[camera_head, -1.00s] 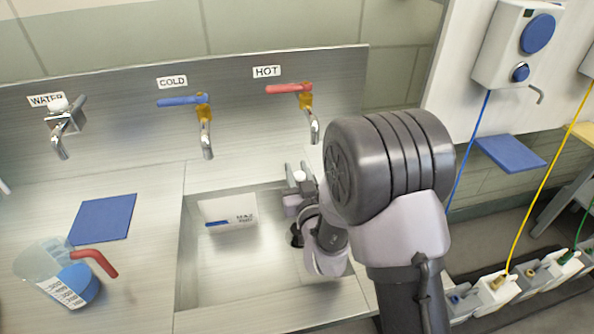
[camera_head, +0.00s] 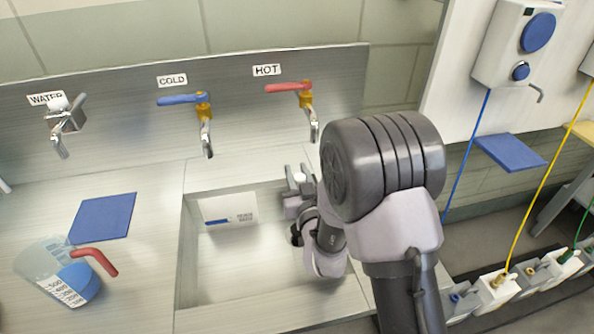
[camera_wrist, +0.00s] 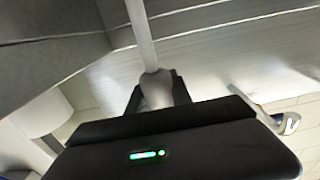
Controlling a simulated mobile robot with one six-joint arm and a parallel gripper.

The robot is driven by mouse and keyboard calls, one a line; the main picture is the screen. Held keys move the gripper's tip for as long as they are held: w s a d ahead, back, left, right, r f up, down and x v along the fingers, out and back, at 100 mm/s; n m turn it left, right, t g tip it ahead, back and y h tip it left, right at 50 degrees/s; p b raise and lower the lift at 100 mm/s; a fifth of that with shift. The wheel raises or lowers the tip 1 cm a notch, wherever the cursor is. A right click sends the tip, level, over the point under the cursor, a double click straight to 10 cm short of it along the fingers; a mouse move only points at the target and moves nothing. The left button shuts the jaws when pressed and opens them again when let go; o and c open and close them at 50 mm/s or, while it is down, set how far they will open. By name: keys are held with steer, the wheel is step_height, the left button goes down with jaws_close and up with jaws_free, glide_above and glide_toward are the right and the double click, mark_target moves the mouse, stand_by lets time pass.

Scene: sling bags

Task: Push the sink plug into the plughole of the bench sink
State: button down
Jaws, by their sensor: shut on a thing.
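The bench sink (camera_head: 181,255) is a sunken metal basin below the taps. My gripper (camera_head: 298,181) is over its back right part, shut on a small pale piece (camera_head: 299,177), which I take to be the sink plug's handle. In the wrist view, my gripper (camera_wrist: 155,92) grips a rounded pale piece (camera_wrist: 156,86), with a pale rod reaching up from it. The plug's lower part cannot be made out. The plughole does not show; my arm covers the right part of the basin.
Cold (camera_head: 206,138) and hot (camera_head: 313,122) tap spouts hang behind the sink, the hot one close to my gripper.

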steer(key=shift+f, duration=1.15)
steer(key=shift+s+f, duration=0.2)
steer(key=shift+f, duration=0.15)
steer(key=shift+w+r, duration=0.2)
steer(key=shift+r, duration=0.2)
steer(key=shift+s+r, duration=0.1)
steer(key=shift+r, duration=0.8)
